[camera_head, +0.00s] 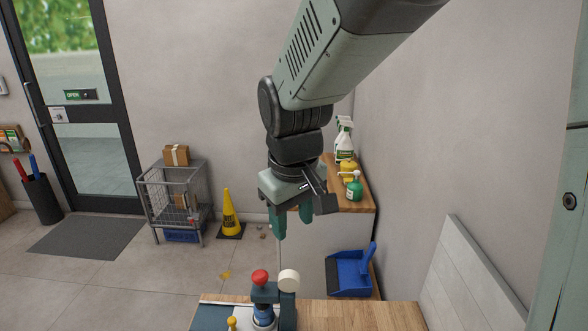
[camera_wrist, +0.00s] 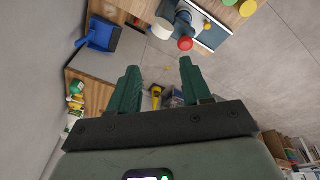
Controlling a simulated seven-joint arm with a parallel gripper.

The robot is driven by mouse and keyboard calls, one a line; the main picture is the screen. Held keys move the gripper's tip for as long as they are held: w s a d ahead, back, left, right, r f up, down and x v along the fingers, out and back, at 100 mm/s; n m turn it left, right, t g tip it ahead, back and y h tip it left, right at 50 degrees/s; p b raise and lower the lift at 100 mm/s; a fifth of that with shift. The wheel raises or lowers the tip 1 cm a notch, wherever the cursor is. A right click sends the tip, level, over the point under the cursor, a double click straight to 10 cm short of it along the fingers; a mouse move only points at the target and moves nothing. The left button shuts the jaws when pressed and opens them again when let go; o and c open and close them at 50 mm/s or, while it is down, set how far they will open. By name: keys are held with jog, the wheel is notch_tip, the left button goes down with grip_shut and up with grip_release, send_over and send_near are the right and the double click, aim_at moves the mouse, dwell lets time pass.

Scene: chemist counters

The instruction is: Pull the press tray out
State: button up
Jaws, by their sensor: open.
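The press (camera_head: 264,310) stands on the wooden counter at the bottom of the head view, with a red knob (camera_head: 260,276) and a white round end (camera_head: 289,281). A flat dark teal piece with a pale edge (camera_head: 210,317) lies beside and under it; I cannot tell whether this is the press tray. The press (camera_wrist: 184,20) and the teal piece (camera_wrist: 213,37) also show at the top of the wrist view. My gripper (camera_head: 292,220) is open and empty, above and behind the press, apart from it. The press's lower part is cut off in the head view.
The wooden counter (camera_head: 360,316) is bare right of the press. A yellow knob (camera_head: 232,323) is left of it. Behind, a second counter (camera_head: 352,199) holds a spray bottle (camera_head: 344,143) and a green pump bottle (camera_head: 354,187). A blue dustpan (camera_head: 350,274) sits lower. A white panel leans at right.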

jog(key=w+a+f+n+g, duration=0.1)
jog(key=w+a+f+n, duration=0.1)
jog(key=a+f, duration=0.55)
jog(key=n+g, duration=0.1)
jog(key=n, duration=0.2)
send_near(232, 319)
jog(key=shift+n, duration=0.3)
notch_tip(232, 319, down, 9)
jog(key=shift+w+a+r, duration=0.15)
jog(key=shift+a+r, duration=0.05)
grip_shut()
